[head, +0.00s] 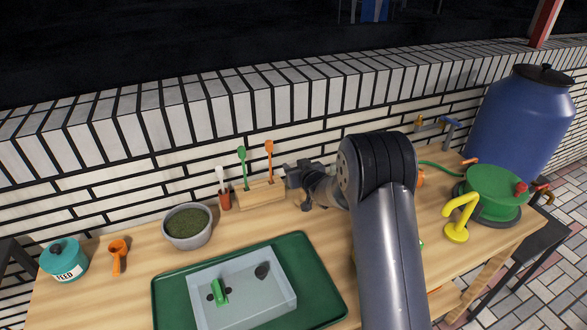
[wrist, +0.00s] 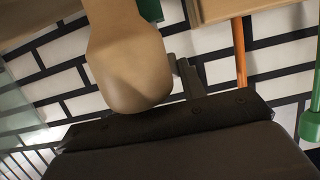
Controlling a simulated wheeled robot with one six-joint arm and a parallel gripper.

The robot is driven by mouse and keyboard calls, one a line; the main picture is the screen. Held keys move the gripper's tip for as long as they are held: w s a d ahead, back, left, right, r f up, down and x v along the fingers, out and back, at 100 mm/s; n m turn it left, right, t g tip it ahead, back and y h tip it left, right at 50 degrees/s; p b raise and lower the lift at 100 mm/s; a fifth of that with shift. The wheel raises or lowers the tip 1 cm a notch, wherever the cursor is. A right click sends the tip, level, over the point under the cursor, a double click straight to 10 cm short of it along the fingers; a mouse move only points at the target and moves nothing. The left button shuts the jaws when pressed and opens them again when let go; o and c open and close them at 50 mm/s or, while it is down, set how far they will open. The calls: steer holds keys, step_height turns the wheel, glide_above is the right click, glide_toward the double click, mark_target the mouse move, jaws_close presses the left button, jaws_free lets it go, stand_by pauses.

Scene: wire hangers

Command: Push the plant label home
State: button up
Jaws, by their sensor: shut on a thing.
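A wooden block (head: 262,194) stands at the back of the bench, with a green-headed stake (head: 241,160) and an orange-headed stake (head: 269,150) upright at it. A white-headed stake (head: 221,178) stands in a small brown pot (head: 225,200) to their left. I cannot tell which piece is the plant label. My gripper (head: 293,178) is just right of the block, near the wall. In the wrist view my gripper (wrist: 186,75) is shut on a tan, round-ended thing (wrist: 130,62), which hides much of the jaws. The orange stake (wrist: 240,52) shows beyond it.
A grey bowl of green matter (head: 187,225), an orange scoop (head: 118,252) and a teal feed tin (head: 64,260) stand left. A yellow hooked piece (head: 458,222) and green reel (head: 492,190) stand right. The brick wall is close behind.

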step_height(320, 180, up, 15)
steer(key=p, duration=0.6)
stand_by(0.5)
steer(key=shift+f, duration=0.1)
